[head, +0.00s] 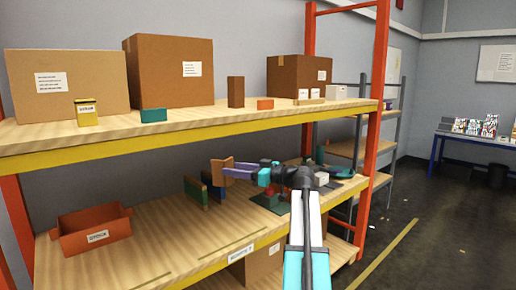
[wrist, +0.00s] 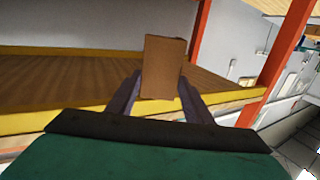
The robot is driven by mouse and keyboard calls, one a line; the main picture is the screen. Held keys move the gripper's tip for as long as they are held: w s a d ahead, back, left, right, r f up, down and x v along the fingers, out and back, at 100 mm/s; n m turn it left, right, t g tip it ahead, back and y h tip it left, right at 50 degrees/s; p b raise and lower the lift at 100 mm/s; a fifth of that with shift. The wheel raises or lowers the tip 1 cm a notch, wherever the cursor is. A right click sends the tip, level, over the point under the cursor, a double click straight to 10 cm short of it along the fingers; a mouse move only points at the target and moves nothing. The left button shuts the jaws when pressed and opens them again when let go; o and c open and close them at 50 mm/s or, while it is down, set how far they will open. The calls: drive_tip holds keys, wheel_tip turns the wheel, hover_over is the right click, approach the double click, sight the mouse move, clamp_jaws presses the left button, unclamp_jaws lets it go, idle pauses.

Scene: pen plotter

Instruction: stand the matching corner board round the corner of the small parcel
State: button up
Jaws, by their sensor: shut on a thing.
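My gripper (head: 238,171) is over the right part of the lower shelf, its purple fingers pointing left. It is shut on a brown board (head: 221,174), held upright and tilted a little. In the wrist view the board (wrist: 163,66) stands between the fingertips. On the upper shelf, the rightmost carton (head: 290,74) is the smallest of the three labelled ones. I cannot tell for certain which box is the small parcel.
Two larger cartons (head: 70,84) (head: 168,70), a yellow tin (head: 87,114), a teal box (head: 153,115) and a plain brown upright block (head: 236,92) stand on the upper shelf. An orange bin (head: 92,231) sits at lower left. A red post (head: 376,130) stands right of my arm.

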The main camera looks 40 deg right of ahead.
drive_tip(key=w+a+f+n+g+y, duration=0.1)
drive_tip(key=w+a+f+n+y, duration=0.1)
drive_tip(key=a+f, duration=0.9)
drive_tip(key=w+a+f+n+g+y, duration=0.25)
drive_tip(key=a+f, duration=0.55)
drive_tip(key=a, duration=0.4)
drive_tip(key=s+a+f+n+g+y, duration=0.1)
drive_tip(key=s+a+f+y, duration=0.1)
drive_tip(key=a+f, duration=0.4)
drive_tip(key=s+a+f+n+g+y, duration=0.1)
drive_tip(key=a+f, duration=0.6)
drive_tip(key=a, duration=0.8)
drive_tip(key=shift+s+y, duration=0.45)
drive_tip(key=shift+s, duration=0.45)
